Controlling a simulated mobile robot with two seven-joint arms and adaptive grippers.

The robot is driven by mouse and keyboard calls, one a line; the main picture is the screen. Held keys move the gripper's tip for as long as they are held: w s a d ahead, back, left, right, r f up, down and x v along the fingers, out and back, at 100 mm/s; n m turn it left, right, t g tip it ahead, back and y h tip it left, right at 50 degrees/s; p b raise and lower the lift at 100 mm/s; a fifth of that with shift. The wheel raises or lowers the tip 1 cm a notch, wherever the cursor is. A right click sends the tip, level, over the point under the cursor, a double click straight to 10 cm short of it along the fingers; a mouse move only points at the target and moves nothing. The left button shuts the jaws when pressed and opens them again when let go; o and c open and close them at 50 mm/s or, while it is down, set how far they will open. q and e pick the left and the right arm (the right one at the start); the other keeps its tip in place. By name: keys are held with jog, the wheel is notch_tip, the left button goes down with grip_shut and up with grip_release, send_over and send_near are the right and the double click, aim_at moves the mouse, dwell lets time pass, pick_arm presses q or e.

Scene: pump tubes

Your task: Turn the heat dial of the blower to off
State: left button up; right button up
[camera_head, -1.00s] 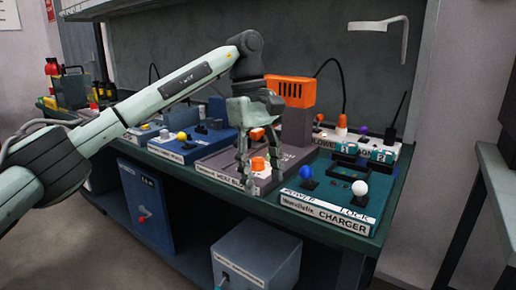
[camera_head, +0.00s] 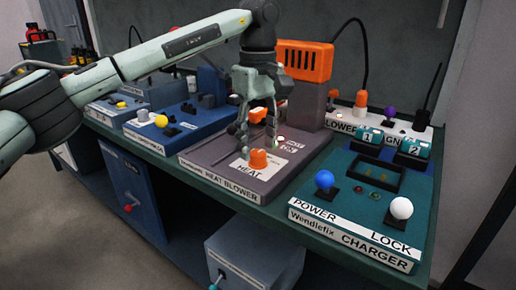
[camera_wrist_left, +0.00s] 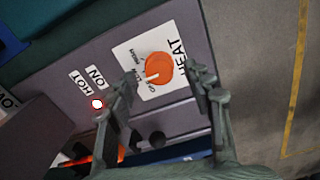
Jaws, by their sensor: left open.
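The heat blower (camera_head: 215,158) has a grey base and an orange, slotted upper part (camera_head: 304,60). Its orange heat dial (camera_head: 258,159) sits on a white HEAT label and also shows in the left wrist view (camera_wrist_left: 160,67). There the dial's white pointer mark faces down-left; the small setting labels are too blurred to read surely. My left gripper (camera_head: 257,150) is open above the dial. In the left wrist view its fingertips (camera_wrist_left: 160,78) lie on either side of the dial, apparently apart from it. My right gripper is not in view.
The teal charger (camera_head: 350,215), with blue and white knobs, stands right of the blower. Blue devices (camera_head: 180,125) stand to its left. A grey box (camera_head: 255,260) is below the bench.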

pick_arm(q)
jog(key=shift+f, duration=1.05)
jog(key=shift+c, duration=0.2)
jog(key=shift+w, duration=0.1)
jog(key=c, duration=1.1)
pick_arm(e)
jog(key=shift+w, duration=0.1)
